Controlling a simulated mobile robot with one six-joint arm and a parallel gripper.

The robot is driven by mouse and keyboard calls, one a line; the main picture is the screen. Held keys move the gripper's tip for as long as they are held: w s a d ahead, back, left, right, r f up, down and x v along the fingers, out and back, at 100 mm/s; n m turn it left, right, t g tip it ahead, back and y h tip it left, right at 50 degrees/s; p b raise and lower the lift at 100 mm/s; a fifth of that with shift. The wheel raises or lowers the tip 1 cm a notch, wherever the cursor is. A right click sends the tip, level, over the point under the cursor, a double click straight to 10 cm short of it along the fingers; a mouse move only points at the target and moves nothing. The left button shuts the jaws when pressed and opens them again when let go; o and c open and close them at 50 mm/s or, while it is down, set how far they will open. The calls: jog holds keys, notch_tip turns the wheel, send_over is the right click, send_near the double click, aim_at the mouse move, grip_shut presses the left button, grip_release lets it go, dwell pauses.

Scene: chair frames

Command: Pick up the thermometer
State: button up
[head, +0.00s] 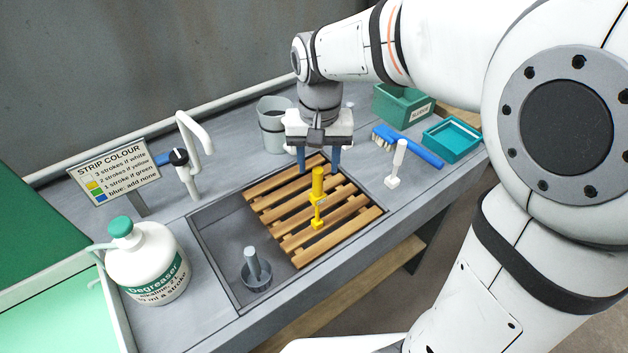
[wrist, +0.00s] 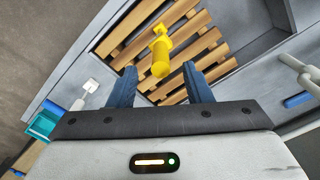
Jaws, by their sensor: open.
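In the wrist view the yellow tool (wrist: 161,56) shows beyond the fingertips, in line with the gap. My gripper (head: 319,170) is open and empty, pointing down over the far part of the rack, with blue fingers. In the wrist view my gripper (wrist: 160,72) has nothing between its fingers.
A blue brush (head: 415,150), a teal tray (head: 452,140) and a green box (head: 402,105) lie at right. A grey bucket (head: 273,130) is behind the rack. A tap (head: 195,150), a sign (head: 115,175) and a degreaser bottle (head: 148,265) are at left. A grey standpipe (head: 252,265) stands in the sink.

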aim_at(317, 187)
jog(key=shift+a+f, duration=0.15)
jog(key=shift+f, duration=0.2)
notch_tip(317, 187, down, 7)
jog(key=shift+f, duration=0.1)
grip_shut()
dwell(0.4)
